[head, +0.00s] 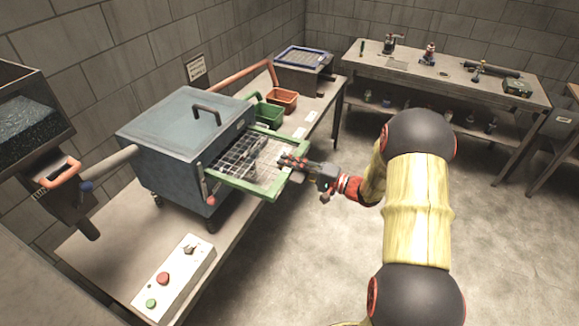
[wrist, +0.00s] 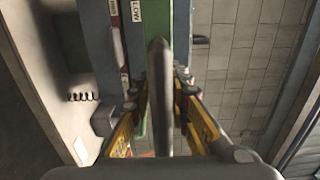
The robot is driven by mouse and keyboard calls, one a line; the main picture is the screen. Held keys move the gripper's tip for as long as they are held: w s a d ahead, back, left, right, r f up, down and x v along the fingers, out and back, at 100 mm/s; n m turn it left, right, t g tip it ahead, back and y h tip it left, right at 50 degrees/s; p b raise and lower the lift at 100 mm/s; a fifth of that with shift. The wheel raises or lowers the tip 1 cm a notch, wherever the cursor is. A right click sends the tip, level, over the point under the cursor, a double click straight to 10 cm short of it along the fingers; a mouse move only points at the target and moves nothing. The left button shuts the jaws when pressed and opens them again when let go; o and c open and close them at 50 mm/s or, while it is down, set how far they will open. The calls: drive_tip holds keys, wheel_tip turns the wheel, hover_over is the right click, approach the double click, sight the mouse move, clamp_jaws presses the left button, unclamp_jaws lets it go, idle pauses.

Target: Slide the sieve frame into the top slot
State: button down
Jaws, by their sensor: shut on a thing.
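The sieve frame (head: 240,189) has a green rim and a wire mesh. In the head view it reaches out of the right side of a blue-grey machine box (head: 160,150), with its far end at or inside the opening. Which slot it lines up with I cannot tell. My gripper (head: 286,161) is at the frame's outer edge. In the wrist view its yellow fingers (wrist: 158,84) are shut on a grey bar that looks like the frame's handle, with green rim behind it. The inner end of the frame and the slot's inside are hidden.
The box stands on a bench with a control panel (head: 173,278) at the near end. Green (head: 269,114) and orange (head: 284,100) bins and a blue-rimmed tray (head: 303,56) are behind. A second table (head: 440,75) stands at the back. Floor on the right is clear.

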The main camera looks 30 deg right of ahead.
sight(269, 159)
drive_tip(key=shift+b+x, duration=1.2)
drive_tip(key=shift+x, duration=2.3)
drive_tip(key=c, duration=1.6)
unclamp_jaws()
drive_tip(key=shift+f, duration=0.1)
drive_tip(key=v, duration=1.2)
